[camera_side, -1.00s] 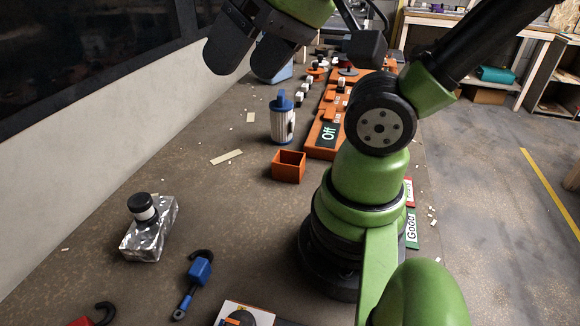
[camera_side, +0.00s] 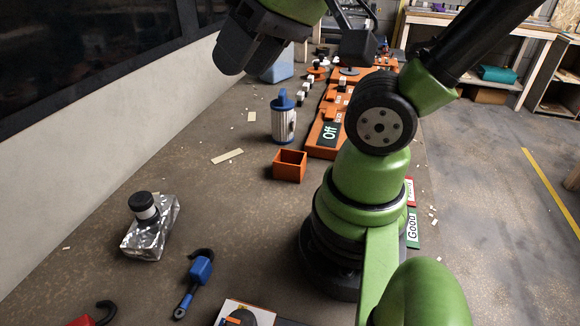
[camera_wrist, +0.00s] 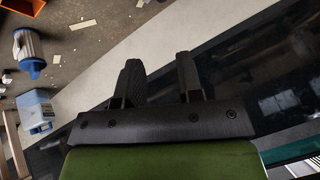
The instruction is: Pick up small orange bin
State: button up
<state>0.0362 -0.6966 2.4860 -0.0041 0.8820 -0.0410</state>
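The small orange bin (camera_side: 289,167) stands upright and open-topped on the brown table, near the middle in the side view. It looks empty. My gripper (camera_side: 247,62) is up at the top of the side view, well above the table and far from the bin. Its two dark fingers have a clear gap between them in the wrist view (camera_wrist: 160,62), with nothing held. An orange shape (camera_wrist: 18,5) is cut off at the top left corner of the wrist view; I cannot tell whether it is the bin.
A blue-and-white canister (camera_side: 283,118) stands just behind the bin. Orange boards with an "Off" sign (camera_side: 328,134) lie to its right. A foil-wrapped block (camera_side: 150,238) and a blue tool (camera_side: 196,280) lie in front. A wall (camera_side: 90,165) borders the table's left side.

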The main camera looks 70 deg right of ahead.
jog(key=w+d+f+g+h, duration=0.2)
jog(key=w+d+f, duration=0.25)
jog(key=d, duration=0.25)
jog(key=n+g, duration=0.4)
jog(key=g, duration=0.1)
send_over(293, 157)
notch_tip(293, 157, down, 20)
jog(key=shift+f, duration=0.1)
jog(key=shift+d+f, duration=0.1)
jog(key=shift+f, duration=2.8)
grip_shut()
